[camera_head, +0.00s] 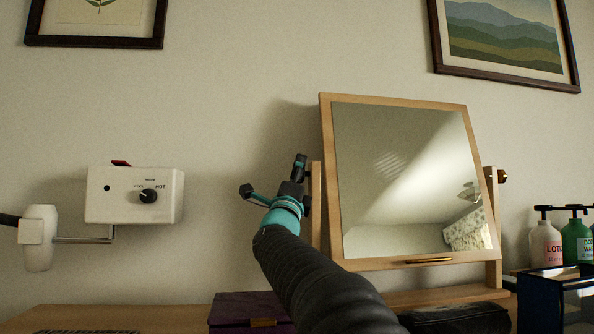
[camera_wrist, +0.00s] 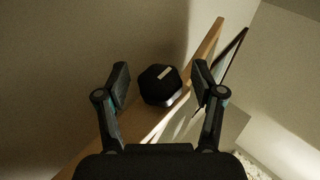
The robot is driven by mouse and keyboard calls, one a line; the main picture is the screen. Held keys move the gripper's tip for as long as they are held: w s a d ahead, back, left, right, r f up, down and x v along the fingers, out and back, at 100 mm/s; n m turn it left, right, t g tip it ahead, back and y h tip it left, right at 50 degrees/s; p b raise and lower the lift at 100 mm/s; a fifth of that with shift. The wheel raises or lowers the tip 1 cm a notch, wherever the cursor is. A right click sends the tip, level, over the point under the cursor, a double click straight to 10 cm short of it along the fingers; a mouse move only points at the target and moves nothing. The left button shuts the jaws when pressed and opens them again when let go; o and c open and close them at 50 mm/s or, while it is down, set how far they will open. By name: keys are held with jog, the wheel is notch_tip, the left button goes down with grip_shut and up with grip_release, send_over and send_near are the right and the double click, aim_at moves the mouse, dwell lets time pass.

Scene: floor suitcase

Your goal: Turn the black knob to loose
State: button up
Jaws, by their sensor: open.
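A faceted black knob (camera_wrist: 160,85) with a pale mark on its face sits between my open fingers in the wrist view, at the side of the wooden mirror post (camera_wrist: 140,123). Gaps show on both sides of it, so neither finger seems to touch it. My gripper (camera_head: 274,178) is open beside the left post of the tilting mirror (camera_head: 400,180) in the head view. That knob cannot be made out clearly there. No loose or tight lettering is readable.
A purple box (camera_head: 235,311), a dark case (camera_head: 455,318) and bottles (camera_head: 545,245) stand below and right. Bare wall lies left of the mirror.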

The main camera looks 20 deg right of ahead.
jog(key=shift+w+d+r, duration=0.1)
jog(key=shift+r, duration=0.05)
jog(key=c, duration=1.2)
jog(key=shift+o, duration=0.2)
